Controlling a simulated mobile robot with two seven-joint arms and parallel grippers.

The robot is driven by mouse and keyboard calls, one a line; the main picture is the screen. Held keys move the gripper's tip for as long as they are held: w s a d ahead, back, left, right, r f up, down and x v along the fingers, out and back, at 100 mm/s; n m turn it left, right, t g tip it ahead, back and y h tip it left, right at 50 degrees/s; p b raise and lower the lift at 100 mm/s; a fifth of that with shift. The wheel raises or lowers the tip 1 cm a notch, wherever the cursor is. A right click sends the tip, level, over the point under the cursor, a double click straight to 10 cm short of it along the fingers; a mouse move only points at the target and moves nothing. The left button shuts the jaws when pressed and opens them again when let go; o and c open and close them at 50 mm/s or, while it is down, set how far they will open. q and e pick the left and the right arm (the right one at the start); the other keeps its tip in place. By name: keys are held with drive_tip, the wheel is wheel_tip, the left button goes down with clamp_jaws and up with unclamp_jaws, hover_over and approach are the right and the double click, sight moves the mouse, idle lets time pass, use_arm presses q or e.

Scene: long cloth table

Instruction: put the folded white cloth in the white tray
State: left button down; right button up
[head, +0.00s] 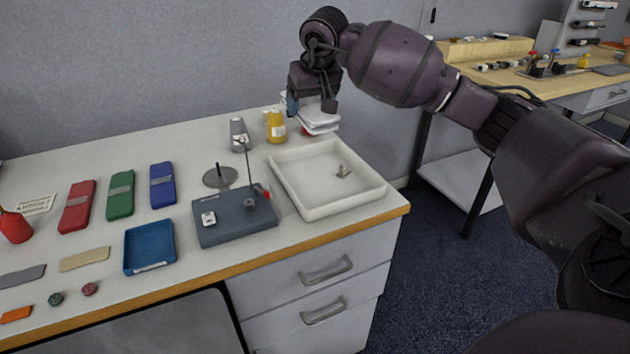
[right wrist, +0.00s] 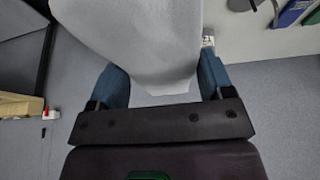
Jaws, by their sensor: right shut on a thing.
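The folded white cloth (head: 318,119) is at the back right of the table, under my right gripper (head: 311,104). In the right wrist view the cloth (right wrist: 145,45) fills the space between the two blue fingers of my right gripper (right wrist: 163,85), which is shut on it. I cannot tell whether the cloth still touches the table. The white tray (head: 290,184) stands in front of the cloth at the table's right end. My left gripper is not in view.
A yellow bottle (head: 276,127) and a grey metal item (head: 239,133) stand left of the cloth. A dark grey box (head: 233,224) with a thin upright rod lies left of the tray. Red, green and blue cases (head: 162,185) and a blue tray (head: 149,246) are further left.

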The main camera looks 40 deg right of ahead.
drive_tip(key=b, duration=0.2)
hover_over(308, 184)
drive_tip(key=s, duration=0.1)
drive_tip(key=f, duration=1.4)
drive_tip(key=shift+s+a+f, duration=0.1)
drive_tip(key=shift+s, duration=0.1)
drive_tip(key=shift+f, duration=0.4)
wheel_tip(308, 184, down, 4)
drive_tip(key=shift+r, duration=0.1)
drive_tip(key=shift+f, duration=0.3)
drive_tip(key=shift+r, duration=0.15)
